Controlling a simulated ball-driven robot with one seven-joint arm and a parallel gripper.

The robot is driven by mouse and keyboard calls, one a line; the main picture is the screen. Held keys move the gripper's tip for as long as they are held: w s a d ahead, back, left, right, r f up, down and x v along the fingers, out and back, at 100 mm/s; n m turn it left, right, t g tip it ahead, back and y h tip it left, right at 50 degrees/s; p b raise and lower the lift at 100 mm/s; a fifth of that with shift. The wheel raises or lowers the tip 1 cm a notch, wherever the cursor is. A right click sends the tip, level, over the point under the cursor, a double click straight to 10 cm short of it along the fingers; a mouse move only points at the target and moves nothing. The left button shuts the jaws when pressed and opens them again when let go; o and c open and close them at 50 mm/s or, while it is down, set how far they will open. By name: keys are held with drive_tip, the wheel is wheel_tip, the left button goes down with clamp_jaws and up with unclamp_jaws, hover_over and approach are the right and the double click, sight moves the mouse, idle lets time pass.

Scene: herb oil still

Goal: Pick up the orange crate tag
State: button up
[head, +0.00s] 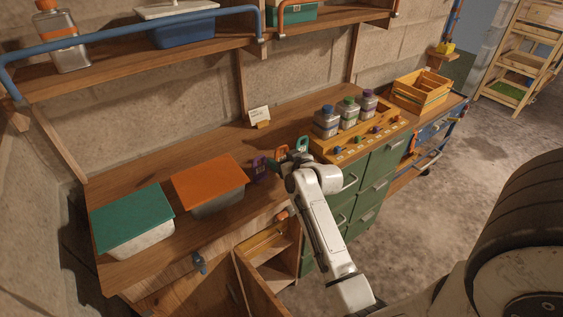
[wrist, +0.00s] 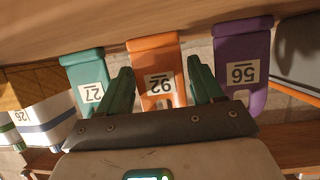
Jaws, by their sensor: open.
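The orange crate tag (wrist: 152,58) shows in the wrist view with a white number label, upside down in the picture. It lies between the two green fingers of my gripper (wrist: 160,68), which are spread with a gap on either side of it. In the head view the orange tag (head: 281,151) shows only in part behind my gripper (head: 284,164), over the workbench. A teal tag (wrist: 86,80) is to its left and a purple tag (wrist: 242,62) to its right in the wrist view. I cannot tell whether the fingers overlap the tag in depth.
On the workbench (head: 120,180), the orange-lidded bin (head: 208,178) and the green-lidded bin (head: 132,214) stand to the left. A wooden rack with several bottles (head: 348,112) stands to the right. A small white card (head: 259,115) stands behind the tags. A shelf (head: 130,75) runs above.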

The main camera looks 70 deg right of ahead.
drive_tip(key=shift+w+d+f, duration=0.15)
drive_tip(key=shift+w+d, duration=0.05)
drive_tip(key=shift+w, duration=0.05)
drive_tip(key=c, duration=0.7)
